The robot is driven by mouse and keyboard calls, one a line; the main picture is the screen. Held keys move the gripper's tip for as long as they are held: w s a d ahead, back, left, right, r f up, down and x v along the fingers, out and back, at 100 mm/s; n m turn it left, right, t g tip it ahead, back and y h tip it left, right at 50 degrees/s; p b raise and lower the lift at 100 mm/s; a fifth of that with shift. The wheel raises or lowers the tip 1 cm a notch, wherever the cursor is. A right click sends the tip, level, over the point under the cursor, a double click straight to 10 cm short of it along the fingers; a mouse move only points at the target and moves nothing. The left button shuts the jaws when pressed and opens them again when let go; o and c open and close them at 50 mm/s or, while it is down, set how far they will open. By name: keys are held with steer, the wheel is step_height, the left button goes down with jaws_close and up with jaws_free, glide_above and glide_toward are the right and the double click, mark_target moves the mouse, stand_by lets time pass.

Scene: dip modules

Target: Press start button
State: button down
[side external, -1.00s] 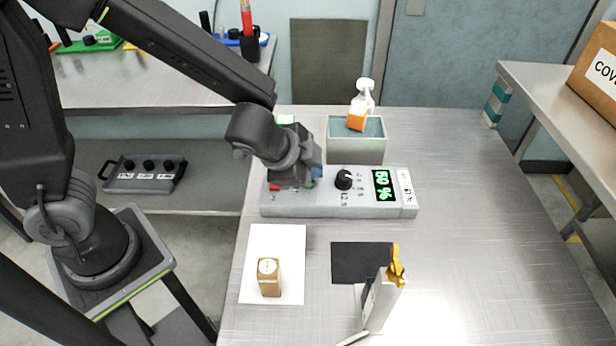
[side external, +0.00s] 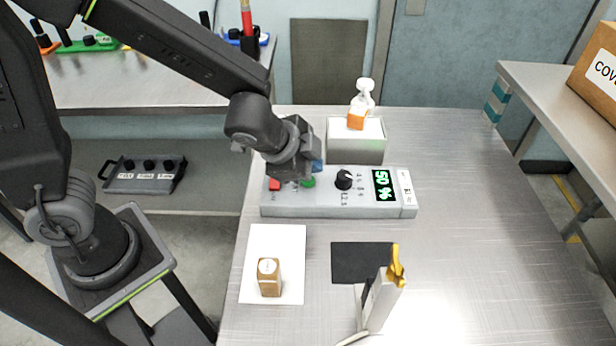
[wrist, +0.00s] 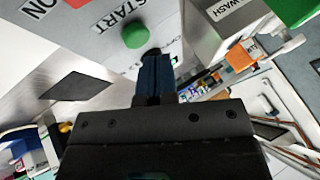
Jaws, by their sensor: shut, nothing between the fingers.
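The grey control box (side external: 285,209) lies on the metal table. Its round green button (side external: 308,182) stands beside the red button (side external: 274,184). In the wrist view the green button (wrist: 135,35) has the word START printed by it. My gripper (side external: 318,167) is over the left half of the box, with its blue fingers shut and empty. In the wrist view the fingertips (wrist: 152,55) appear just beside the green button. I cannot tell whether they touch it.
A grey wash basin (side external: 355,152) stands behind the box, with a white and orange bottle (side external: 358,112) at it. In front are a white sheet (side external: 258,245) with a small brown box (side external: 268,278), a black mat (side external: 350,262) and a grey-and-yellow stand (side external: 385,300). The table's right side is clear.

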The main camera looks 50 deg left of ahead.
steer(key=shift+r, duration=2.5)
steer(key=shift+a+r, duration=0.1)
steer(key=shift+a, duration=0.05)
steer(key=s+a+r+n, duration=0.2)
steer(key=s+a+n, duration=0.1)
steer(key=s, duration=0.2)
steer(key=s+a+r+n+g, duration=0.1)
steer(key=s+a+r+n, duration=0.1)
steer(key=s+a+n, duration=0.1)
steer(key=s+a+r+n+y, duration=0.1)
steer(key=s+a+r+n, duration=0.1)
steer(key=s+a+n, duration=0.2)
steer(key=s, duration=0.3)
steer(key=shift+s+r+n+g, duration=0.3)
steer(key=shift+s+r+g, duration=0.05)
steer(key=shift+g, duration=0.05)
